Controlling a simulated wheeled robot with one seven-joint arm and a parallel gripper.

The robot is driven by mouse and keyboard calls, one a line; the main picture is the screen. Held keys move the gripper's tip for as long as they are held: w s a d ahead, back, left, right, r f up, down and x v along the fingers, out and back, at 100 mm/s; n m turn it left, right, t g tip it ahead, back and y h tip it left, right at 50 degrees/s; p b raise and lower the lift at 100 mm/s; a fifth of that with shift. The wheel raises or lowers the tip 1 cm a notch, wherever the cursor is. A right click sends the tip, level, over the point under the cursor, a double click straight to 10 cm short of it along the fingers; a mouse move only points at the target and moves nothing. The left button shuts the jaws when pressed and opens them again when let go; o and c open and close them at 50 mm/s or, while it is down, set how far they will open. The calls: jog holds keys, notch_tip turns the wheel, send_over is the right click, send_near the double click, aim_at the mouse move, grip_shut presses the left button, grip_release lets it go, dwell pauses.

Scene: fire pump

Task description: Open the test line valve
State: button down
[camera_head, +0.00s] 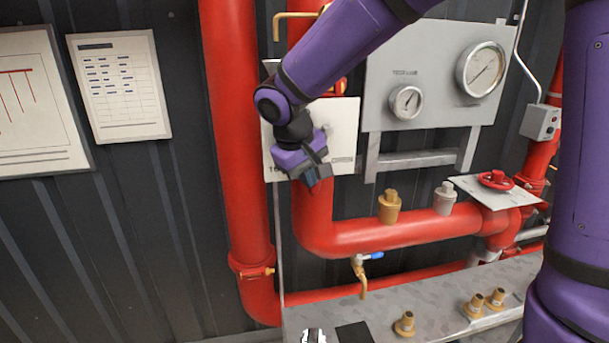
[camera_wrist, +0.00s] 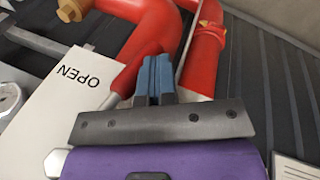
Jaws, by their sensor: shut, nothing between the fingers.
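A white sign plate (camera_head: 345,135) is on the red pipework behind my gripper, its lettering partly covered. In the wrist view the plate (camera_wrist: 75,95) reads "OPEN", upside down. A small red part (camera_head: 340,87) shows at the plate's top edge, mostly behind my arm; I cannot tell whether it is the test line valve's handle. My gripper (camera_head: 314,185) is in front of the plate's lower part, pointing down. In the wrist view its blue fingertips (camera_wrist: 155,78) are together and empty, with red pipe beyond them. Whether they touch anything is unclear.
A gauge panel (camera_head: 437,110) is right of the plate. A brass tap with a blue lever (camera_head: 372,257) hangs below the red pipe. A red handwheel (camera_head: 495,180) is at the right. A metal bench (camera_head: 330,318) with brass fittings lies below.

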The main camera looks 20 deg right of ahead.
jog(key=shift+d+f+h, duration=0.2)
jog(key=shift+d+h, duration=0.3)
jog(key=shift+h, duration=0.1)
jog(key=shift+d+f+h, duration=0.2)
jog(key=shift+d+h, duration=0.25)
jog(key=shift+h, duration=0.15)
jog(key=shift+r, duration=0.1)
